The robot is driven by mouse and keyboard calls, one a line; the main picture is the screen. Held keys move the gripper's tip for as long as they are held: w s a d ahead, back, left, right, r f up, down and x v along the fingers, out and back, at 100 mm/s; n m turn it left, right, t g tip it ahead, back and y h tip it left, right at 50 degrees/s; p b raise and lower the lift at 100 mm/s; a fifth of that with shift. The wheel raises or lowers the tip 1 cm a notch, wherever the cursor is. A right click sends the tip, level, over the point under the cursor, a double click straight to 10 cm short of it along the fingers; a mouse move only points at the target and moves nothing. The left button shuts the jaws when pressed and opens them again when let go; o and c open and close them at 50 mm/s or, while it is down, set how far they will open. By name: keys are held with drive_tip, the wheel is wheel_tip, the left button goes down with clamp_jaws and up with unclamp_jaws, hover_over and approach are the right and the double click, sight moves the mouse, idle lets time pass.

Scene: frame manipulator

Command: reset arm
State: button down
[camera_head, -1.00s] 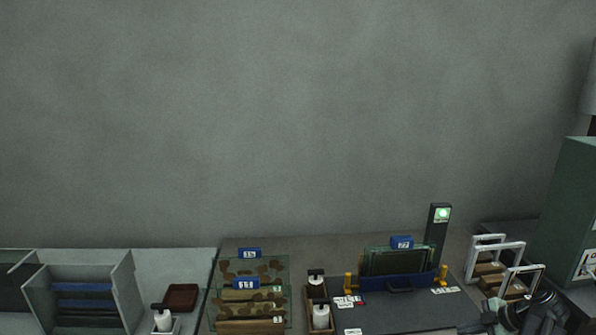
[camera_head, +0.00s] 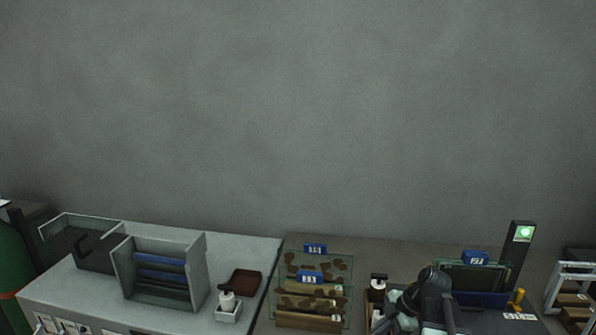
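My arm (camera_head: 432,292) rises into the bottom of the head view, right of centre, as a dark, bent shape. I cannot clearly make out its fingertips, so I cannot tell whether my gripper is open or shut or holds anything. The arm stands in front of the dark station with the blue holder (camera_head: 488,299) and hides its left part.
Camouflage-patterned panels (camera_head: 318,274) with blue tags stand left of the arm. A grey slotted rack (camera_head: 197,277), a brown tray (camera_head: 241,283) and a white bottle (camera_head: 227,300) are further left. A dark post with a green light (camera_head: 523,233) and white frames (camera_head: 572,272) are right.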

drive_tip(key=s+a+f+m+g+h, duration=0.1)
drive_tip(key=s+a+m+h, duration=0.15)
drive_tip(key=a, duration=0.45)
drive_tip(key=s+a+f+m+g+h, duration=0.15)
drive_tip(key=a+m, duration=0.25)
drive_tip(key=a, duration=0.4)
drive_tip(key=d+m, duration=0.1)
drive_tip(key=m, duration=0.3)
drive_tip(key=s+d+m+h, duration=0.1)
drive_tip(key=d+m, duration=0.1)
drive_tip(key=m, duration=0.2)
drive_tip(key=d+m, duration=0.1)
drive_tip(key=m, duration=0.4)
drive_tip(key=shift+s+d+f+t, duration=0.2)
drive_tip(key=shift+s+t, duration=0.05)
drive_tip(key=shift+s, duration=0.05)
